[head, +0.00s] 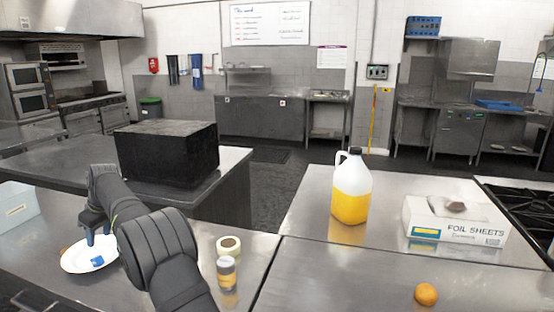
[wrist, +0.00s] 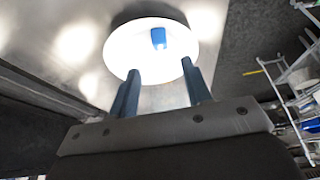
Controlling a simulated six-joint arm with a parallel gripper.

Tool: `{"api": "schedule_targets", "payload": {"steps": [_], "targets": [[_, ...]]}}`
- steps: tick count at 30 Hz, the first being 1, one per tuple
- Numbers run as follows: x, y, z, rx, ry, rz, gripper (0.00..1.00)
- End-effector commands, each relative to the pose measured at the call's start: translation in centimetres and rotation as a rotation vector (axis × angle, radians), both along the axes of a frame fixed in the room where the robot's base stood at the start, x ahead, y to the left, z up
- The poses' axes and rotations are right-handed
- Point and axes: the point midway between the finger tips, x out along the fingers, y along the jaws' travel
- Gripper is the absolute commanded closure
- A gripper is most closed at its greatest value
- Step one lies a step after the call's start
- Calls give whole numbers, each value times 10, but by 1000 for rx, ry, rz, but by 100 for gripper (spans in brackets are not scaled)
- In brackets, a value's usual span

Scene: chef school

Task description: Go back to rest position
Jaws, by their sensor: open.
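My gripper (wrist: 159,82) is open in the wrist view, its two dark blue fingers apart with nothing between them. A white plate (wrist: 122,55) lies beyond the fingertips with a small blue object (wrist: 158,38) on it. In the head view my gripper (head: 98,238) points down over the plate (head: 75,265) at the left, and the blue object (head: 97,262) shows on it. My arm hides part of the counter beside the plate. I cannot tell the exact height of the fingertips above the plate.
Right of my arm stand a tape roll (head: 229,246) and a small jar (head: 226,272). A jug of yellow liquid (head: 350,205), a foil sheets box (head: 455,232) and an orange (head: 426,294) are on the right counter. A black box (head: 168,155) stands behind my arm.

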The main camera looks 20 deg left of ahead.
Motion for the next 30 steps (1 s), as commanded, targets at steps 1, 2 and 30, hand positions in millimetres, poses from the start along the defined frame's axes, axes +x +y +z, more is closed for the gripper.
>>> {"api": "schedule_targets", "payload": {"steps": [1,2,30], "targets": [[0,4,-8,2,-1,0,55],[0,6,-14,2,-1,0,55],[26,-9,-6,5,-4,-4,55]]}}
